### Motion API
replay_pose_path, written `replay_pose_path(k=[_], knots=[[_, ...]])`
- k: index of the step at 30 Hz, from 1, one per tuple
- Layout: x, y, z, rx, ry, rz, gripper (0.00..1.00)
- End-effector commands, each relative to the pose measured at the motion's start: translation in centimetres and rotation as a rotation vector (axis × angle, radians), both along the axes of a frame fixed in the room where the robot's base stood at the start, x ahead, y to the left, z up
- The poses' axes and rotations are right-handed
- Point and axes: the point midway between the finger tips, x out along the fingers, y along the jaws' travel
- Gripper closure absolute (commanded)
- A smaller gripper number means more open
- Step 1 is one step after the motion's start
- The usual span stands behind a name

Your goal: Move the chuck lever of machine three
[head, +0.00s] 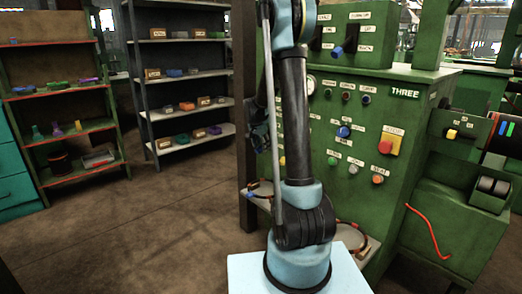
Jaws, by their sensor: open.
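The green machine marked THREE (405,93) stands right of my arm. A lever with a blue knob (338,51) sits on its upper panel, between small white labels. The labels are too small to read surely, so I cannot tell which is the chuck lever. My gripper (258,136) hangs left of my arm's upright link, pointing down, open. It is apart from the levers, lower and to the left. My arm hides part of it and part of the machine's left side.
The machine's front has several buttons and knobs, with a red button on a yellow plate (390,141). A low shelf (345,240) holds cable loops. Shelf racks (185,85) stand at back left. The floor at left is clear.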

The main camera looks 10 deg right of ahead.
Motion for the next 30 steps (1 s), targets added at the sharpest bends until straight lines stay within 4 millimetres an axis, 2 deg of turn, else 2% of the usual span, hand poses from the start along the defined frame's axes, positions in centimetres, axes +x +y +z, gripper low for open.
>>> replay_pose_path(k=[7, 19, 25, 30], knots=[[0.8, -0.4, -1.8, 0.000, 0.000, -0.001, 0.52], [0.9, -0.5, -2.2, 0.000, 0.000, 0.000, 0.52], [0.9, -0.5, -2.2, 0.000, 0.000, 0.000, 0.98], [0.9, -0.3, -2.2, 0.002, 0.001, 0.002, 1.00]])
